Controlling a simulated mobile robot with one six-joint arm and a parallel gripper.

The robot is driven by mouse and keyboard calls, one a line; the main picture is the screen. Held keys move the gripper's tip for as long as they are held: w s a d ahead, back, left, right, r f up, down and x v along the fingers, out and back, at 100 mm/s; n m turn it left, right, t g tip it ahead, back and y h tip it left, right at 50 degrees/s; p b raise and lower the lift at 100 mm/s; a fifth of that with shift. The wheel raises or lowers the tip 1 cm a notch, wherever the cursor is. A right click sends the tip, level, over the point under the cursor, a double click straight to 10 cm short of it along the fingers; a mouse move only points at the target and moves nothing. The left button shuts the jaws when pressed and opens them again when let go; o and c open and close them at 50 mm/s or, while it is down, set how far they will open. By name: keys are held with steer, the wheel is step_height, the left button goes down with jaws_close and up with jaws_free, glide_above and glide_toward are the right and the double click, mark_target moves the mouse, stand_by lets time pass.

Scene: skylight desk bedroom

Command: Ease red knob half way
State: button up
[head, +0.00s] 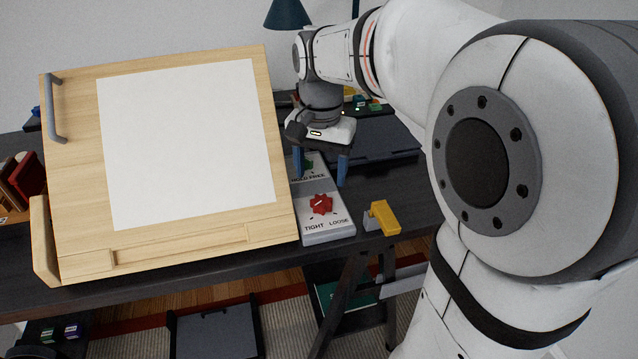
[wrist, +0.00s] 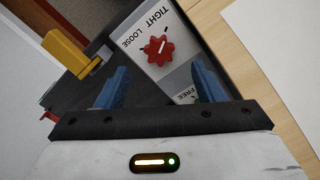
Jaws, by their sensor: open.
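The red knob (head: 321,204) is a lobed dial on a light grey panel (head: 328,228) at the right side of the drawing board.
The tilted wooden board (head: 262,130) with white paper stands close left of the panel. A yellow block-shaped handle (head: 382,217) sits to the right. A second, green knob (head: 308,166) is partly hidden behind my gripper. A dark flat tray (head: 375,140) lies behind right.

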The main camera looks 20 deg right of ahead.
mark_target(323, 201)
step_height(323, 201, down, 7)
steer(key=shift+f, duration=0.2)
stand_by(0.3)
steer(key=shift+s, duration=0.1)
steer(key=c, duration=0.9)
steer(key=shift+d, duration=0.2)
steer(key=shift+c, duration=0.4)
steer(key=shift+a, duration=0.15)
steer(key=n, duration=1.2)
steer(key=shift+d+n+p, duration=0.25)
steer(key=shift+n+p, duration=0.05)
